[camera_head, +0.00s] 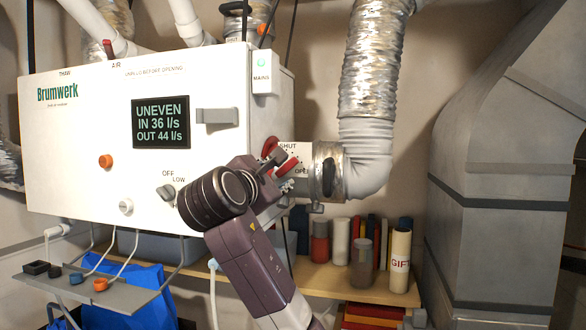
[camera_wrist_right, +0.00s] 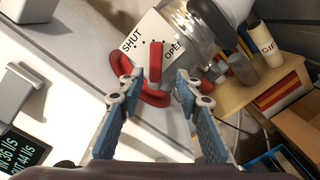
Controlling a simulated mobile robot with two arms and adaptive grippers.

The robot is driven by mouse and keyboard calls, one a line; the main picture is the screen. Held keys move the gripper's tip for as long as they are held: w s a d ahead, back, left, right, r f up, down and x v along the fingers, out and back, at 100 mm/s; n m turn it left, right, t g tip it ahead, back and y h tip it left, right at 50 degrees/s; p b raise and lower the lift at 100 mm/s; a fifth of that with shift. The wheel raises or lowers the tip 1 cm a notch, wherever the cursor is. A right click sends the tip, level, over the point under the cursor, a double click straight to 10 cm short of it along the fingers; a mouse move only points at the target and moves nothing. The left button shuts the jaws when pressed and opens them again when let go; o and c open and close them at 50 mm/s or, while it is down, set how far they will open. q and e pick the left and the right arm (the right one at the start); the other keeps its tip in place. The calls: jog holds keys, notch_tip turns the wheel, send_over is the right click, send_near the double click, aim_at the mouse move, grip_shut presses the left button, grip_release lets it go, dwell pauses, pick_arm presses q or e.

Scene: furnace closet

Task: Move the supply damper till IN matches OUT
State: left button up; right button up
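The white Brumwerk unit (camera_head: 75,140) has a display (camera_head: 160,122) reading "UNEVEN, IN 36 l/s, OUT 44 l/s". At its right side a white plate marked SHUT and OPEN (camera_head: 305,152) sits by the duct; it also shows in the right wrist view (camera_wrist_right: 150,36). A red damper handle (camera_wrist_right: 156,62) points up over the plate's dots, between the two words. Another curved red part (camera_wrist_right: 122,72) lies beside it. My right gripper (camera_wrist_right: 158,88) is open, its fingers apart on either side of the red handle's lower part. Contact cannot be told. My left gripper is not in view.
A silver flexible duct (camera_head: 372,70) bends into the unit behind my right gripper. A shelf (camera_head: 345,287) with jars and books stands below. A large grey metal duct (camera_head: 495,220) fills the right. A small bracket tray (camera_head: 110,292) hangs at lower left.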

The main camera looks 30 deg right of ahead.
aim_at(285, 169)
jog(key=shift+w+d+r, duration=0.2)
jog(key=shift+d+r, duration=0.05)
jog(key=w+d+p, duration=0.1)
jog(key=d+r+p, duration=0.1)
jog(key=p, duration=0.1)
jog(key=shift+w, duration=0.4)
jog(key=x, duration=0.1)
jog(key=p+x, duration=0.1)
jog(key=shift+w+d+f, duration=0.2)
jog(key=shift+d+f, duration=0.1)
jog(key=shift+f, duration=0.05)
jog(key=shift+w, duration=0.1)
jog(key=c, duration=0.8)
grip_shut()
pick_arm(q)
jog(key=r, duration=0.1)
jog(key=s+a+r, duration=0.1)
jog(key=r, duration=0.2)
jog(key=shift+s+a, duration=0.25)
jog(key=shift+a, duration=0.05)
pick_arm(e)
jog(key=shift+f, duration=0.1)
